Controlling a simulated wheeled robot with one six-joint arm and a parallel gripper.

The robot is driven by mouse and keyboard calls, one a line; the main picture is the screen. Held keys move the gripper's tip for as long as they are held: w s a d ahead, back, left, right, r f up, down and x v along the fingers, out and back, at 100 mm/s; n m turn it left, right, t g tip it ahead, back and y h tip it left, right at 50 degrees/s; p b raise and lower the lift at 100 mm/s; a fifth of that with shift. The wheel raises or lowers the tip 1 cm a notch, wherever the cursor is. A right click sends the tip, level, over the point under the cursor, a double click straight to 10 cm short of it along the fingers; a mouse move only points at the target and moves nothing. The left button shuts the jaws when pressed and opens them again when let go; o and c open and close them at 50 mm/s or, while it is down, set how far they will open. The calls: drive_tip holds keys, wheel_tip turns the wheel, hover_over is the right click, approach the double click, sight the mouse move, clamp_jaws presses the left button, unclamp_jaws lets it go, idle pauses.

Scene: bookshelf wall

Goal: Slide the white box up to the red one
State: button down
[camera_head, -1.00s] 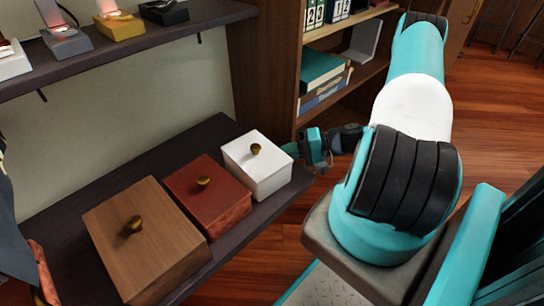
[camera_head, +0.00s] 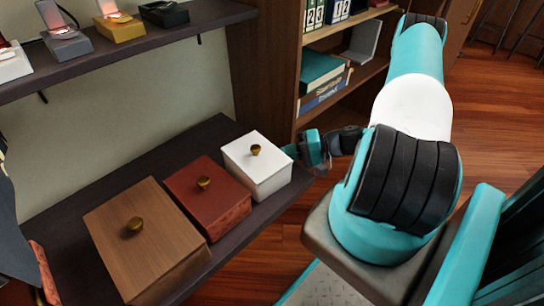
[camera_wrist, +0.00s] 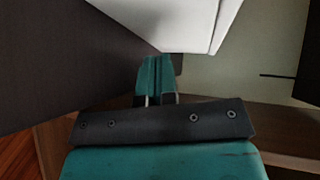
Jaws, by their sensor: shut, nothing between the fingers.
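The white box (camera_head: 261,176) with a brass knob stands on the dark lower shelf (camera_head: 216,130), to the right of the red box (camera_head: 222,202). In the head view the two boxes are very close; I cannot tell whether they touch. My gripper (camera_head: 291,152) is shut and empty at the right side of the white box, its tip at or very near that side. In the wrist view the white box (camera_wrist: 185,22) fills the top, just beyond my shut fingers (camera_wrist: 157,72). The exact contact is hidden.
A larger brown wooden box (camera_head: 150,247) stands left of the red box. An upper shelf (camera_head: 120,47) with small lit items runs above. A bookcase (camera_head: 268,65) stands behind my gripper. The shelf strip behind the boxes is bare.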

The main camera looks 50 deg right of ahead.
drive_tip(key=shift+a, duration=0.15)
drive_tip(key=d, duration=0.2)
drive_tip(key=w+d, duration=0.1)
drive_tip(key=shift+d+b, duration=0.3)
drive_tip(key=shift+d, duration=0.1)
drive_tip(key=p+v, duration=0.4)
drive_tip(key=v, duration=1.3)
drive_tip(key=shift+d+p, duration=0.3)
drive_tip(key=shift+s+f, duration=0.1)
